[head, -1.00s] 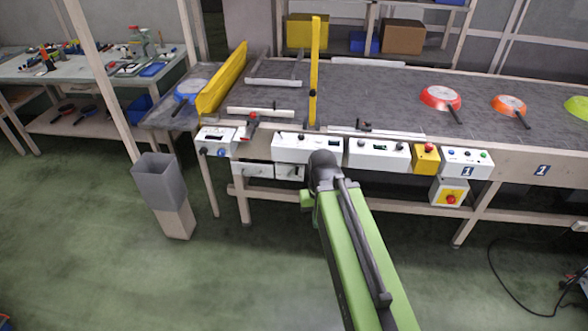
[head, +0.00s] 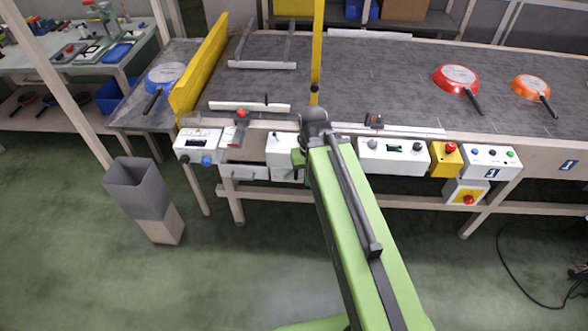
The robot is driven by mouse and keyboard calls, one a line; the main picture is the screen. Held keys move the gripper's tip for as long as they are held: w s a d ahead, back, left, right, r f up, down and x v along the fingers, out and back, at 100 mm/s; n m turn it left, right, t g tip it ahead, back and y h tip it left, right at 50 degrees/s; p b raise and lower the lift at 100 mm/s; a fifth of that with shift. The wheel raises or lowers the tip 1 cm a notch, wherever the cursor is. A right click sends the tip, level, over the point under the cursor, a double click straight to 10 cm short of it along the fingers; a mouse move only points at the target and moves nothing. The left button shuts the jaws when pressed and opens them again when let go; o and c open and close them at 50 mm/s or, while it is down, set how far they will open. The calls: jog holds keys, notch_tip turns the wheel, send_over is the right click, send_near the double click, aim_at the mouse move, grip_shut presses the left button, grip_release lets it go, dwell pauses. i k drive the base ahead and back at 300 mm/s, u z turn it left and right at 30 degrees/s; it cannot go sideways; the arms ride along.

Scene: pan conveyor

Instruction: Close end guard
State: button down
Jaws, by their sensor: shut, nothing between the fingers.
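A long yellow guard panel (head: 203,67) stands on edge across the left end of the conveyor (head: 380,75). It lies between the dark belt and a side table holding a blue pan (head: 165,77). A separate narrow yellow post (head: 317,45) rises upright from the belt's near side, right of the panel. My green arm reaches forward from the lower right to a dark joint in front of the conveyor's near edge, right of the guard panel and just below the post.
White control boxes (head: 394,156) and a yellow button box (head: 445,159) line the near edge. A red pan (head: 456,78) and an orange pan (head: 531,87) lie on the belt at right. A grey bin (head: 138,184) stands front left.

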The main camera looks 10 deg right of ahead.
aim_at(184, 83)
jog(key=z, duration=0.05)
jog(key=k, duration=0.55)
jog(key=u, duration=2.1)
jog(key=i, duration=3.7)
jog(key=z, duration=1)
jog(key=k, duration=0.15)
jog(key=z, duration=1.85)
